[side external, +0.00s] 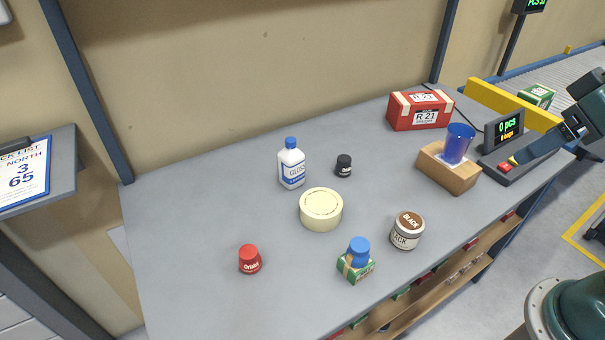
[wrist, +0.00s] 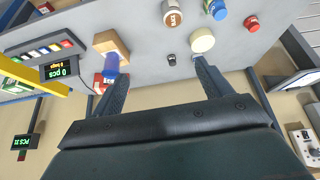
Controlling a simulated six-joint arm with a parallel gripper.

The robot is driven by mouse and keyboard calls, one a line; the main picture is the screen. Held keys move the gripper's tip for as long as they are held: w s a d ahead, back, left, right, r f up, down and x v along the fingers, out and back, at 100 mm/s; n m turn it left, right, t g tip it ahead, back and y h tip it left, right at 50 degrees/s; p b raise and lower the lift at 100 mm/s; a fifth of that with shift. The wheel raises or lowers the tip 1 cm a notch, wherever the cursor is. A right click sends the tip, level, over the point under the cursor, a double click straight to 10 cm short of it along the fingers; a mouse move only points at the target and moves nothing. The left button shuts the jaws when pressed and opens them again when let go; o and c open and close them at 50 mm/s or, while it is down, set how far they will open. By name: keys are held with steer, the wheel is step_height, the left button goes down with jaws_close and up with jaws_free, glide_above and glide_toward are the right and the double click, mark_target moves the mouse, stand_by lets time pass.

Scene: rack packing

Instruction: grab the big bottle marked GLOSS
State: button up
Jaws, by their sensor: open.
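The GLOSS bottle (side external: 291,167) is white with a blue cap and a blue-and-white label. It stands upright toward the back of the grey table in the side view, left of a small black jar. In the wrist view it is mostly or wholly hidden, seemingly behind the right-hand finger. My gripper (wrist: 160,68) is open, with nothing between its fingers. In the side view part of my gripper (side external: 540,147) shows at the right edge near the scale, far from the bottle.
A cream round tub (side external: 321,210) stands just in front of the bottle, and the black jar (side external: 344,165) beside it. A red-capped jar (side external: 250,260), blue-capped item (side external: 358,252), BLACK jar (side external: 407,232), brown block (side external: 447,169) with blue cup (side external: 458,143), and red box (side external: 419,111) stand around.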

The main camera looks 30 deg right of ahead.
steer(key=w+a+r+n, duration=0.1)
steer(key=w+r, duration=0.1)
steer(key=w, duration=0.4)
steer(key=w+a+r+n, duration=0.1)
steer(key=w+a, duration=0.1)
steer(key=w, duration=0.3)
steer(key=n+g+y, duration=0.2)
steer(key=n+y, duration=0.1)
steer(key=n, duration=0.2)
glide_above(292, 139)
steer(key=s+d, duration=0.2)
steer(key=s, duration=0.2)
step_height(292, 139, down, 14)
steer(key=shift+d+x, duration=0.15)
steer(key=shift+x, duration=2.05)
steer(key=shift+d+x, duration=0.15)
steer(key=shift+x, duration=2.05)
steer(key=shift+w, duration=0.15)
steer(key=shift+x, duration=2.6)
steer(key=shift+d, duration=0.2)
steer(key=shift+c, duration=0.5)
jaws_close()
